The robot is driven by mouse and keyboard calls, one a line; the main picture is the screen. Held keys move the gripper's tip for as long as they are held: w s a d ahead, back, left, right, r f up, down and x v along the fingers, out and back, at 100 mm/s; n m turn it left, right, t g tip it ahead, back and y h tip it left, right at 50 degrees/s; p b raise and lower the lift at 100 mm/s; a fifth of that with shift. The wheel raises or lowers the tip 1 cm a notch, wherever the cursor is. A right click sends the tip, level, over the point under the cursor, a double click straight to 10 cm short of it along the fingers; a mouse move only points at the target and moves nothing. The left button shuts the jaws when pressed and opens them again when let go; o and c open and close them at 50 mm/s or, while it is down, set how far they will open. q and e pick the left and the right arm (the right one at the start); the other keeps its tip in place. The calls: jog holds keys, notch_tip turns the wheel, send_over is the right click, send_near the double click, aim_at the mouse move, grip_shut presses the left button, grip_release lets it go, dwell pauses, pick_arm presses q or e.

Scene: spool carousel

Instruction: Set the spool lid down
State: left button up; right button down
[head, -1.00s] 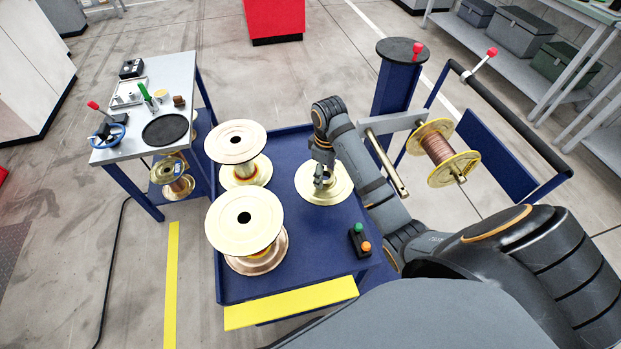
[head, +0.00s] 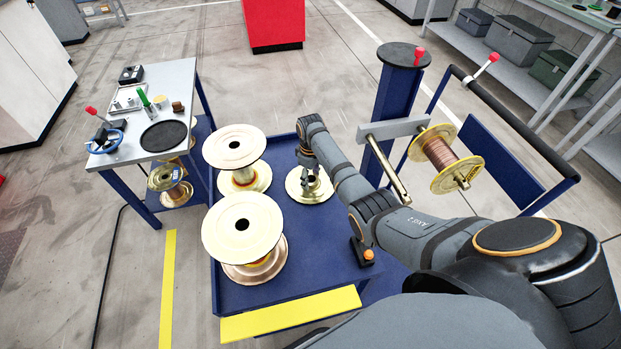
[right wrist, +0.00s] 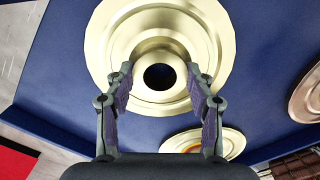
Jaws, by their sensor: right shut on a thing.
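The spool lid (head: 296,189), a pale gold disc with a raised ring and a dark centre hole, is flat over the far right part of the blue cart top (head: 318,250). My right gripper (head: 311,181) reaches down onto its middle. In the right wrist view the lid (right wrist: 112,60) fills the upper middle, and the fingers of my right gripper (right wrist: 159,98) close around its raised hub from both sides. I cannot tell whether the lid touches the cart top. My left gripper is not in view.
Two gold spools stand on the cart's left side, a far one (head: 234,136) and a near one (head: 243,213). A box with an orange button (head: 368,255) is at the cart's right edge. A copper-wound spool (head: 440,152) hangs right. The cart's near middle is clear.

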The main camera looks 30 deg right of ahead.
aim_at(310, 179)
jog(key=shift+w+f, duration=0.1)
jog(key=shift+f, duration=0.05)
jog(key=shift+c, duration=2.4)
grip_release()
jog(key=shift+r, duration=0.2)
notch_tip(310, 179, up, 12)
jog(key=p, duration=0.1)
